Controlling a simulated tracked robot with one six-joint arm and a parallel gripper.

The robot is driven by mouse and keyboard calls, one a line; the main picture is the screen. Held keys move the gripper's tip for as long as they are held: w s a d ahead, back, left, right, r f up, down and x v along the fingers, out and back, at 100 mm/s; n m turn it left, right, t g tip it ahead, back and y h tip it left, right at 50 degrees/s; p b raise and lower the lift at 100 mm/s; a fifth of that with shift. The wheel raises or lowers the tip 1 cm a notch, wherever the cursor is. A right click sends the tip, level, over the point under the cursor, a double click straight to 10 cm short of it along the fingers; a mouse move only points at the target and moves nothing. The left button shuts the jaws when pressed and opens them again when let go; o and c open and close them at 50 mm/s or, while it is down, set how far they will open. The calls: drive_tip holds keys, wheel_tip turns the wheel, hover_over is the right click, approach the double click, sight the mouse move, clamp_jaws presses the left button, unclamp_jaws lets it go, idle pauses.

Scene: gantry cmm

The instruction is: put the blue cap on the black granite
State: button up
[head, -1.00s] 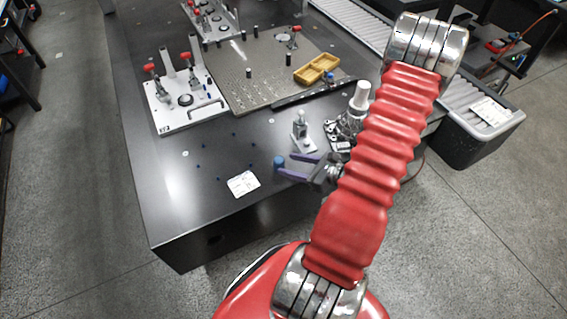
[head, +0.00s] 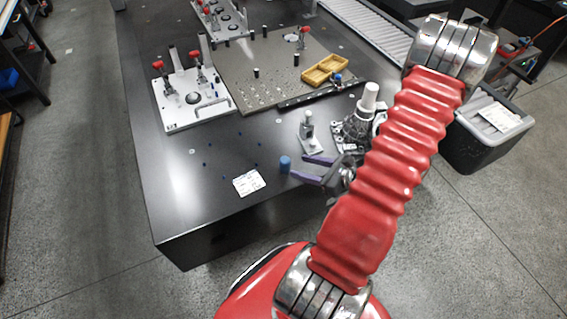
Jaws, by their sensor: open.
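The blue cap (head: 285,163) stands upright on the black granite (head: 195,205), near its front right edge and right of a white card. My gripper (head: 299,167) has purple fingers. It is open and empty, just right of the cap, with its fingers pointing left toward it. A small gap shows between the fingertips and the cap. My red arm covers part of the granite's right edge.
A grey metal stand (head: 308,133) and a dark-and-silver part (head: 357,127) stand close behind the gripper. The white card (head: 249,182) lies left of the cap. A white clamp plate (head: 190,103) and a perforated plate with a yellow tray (head: 325,70) are farther back.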

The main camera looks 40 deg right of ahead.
drive_tip(key=w+a+r+n+g+y, duration=0.2)
drive_tip(key=a+r+n+g, duration=0.2)
drive_tip(key=a+r+n, duration=0.5)
drive_tip(key=w+a+r+n+g+y, duration=0.1)
drive_tip(key=a+r+n+g+y, duration=0.3)
drive_tip(key=a+n, duration=0.55)
drive_tip(key=s+a+r+n+h, duration=0.2)
drive_tip(key=a+r+n+h, duration=0.2)
drive_tip(key=r+n, duration=0.3)
drive_tip(key=s+a+r+n+h, duration=0.3)
drive_tip(key=a+r+n+h, duration=0.2)
drive_tip(key=r, duration=0.5)
drive_tip(key=a+n, duration=0.1)
drive_tip(key=n, duration=0.1)
drive_tip(key=shift+s+r+n+t, duration=0.15)
drive_tip(key=shift+s+n+t, duration=0.15)
drive_tip(key=shift+s+n, duration=0.05)
drive_tip(key=c, duration=0.3)
drive_tip(key=shift+c, duration=0.6)
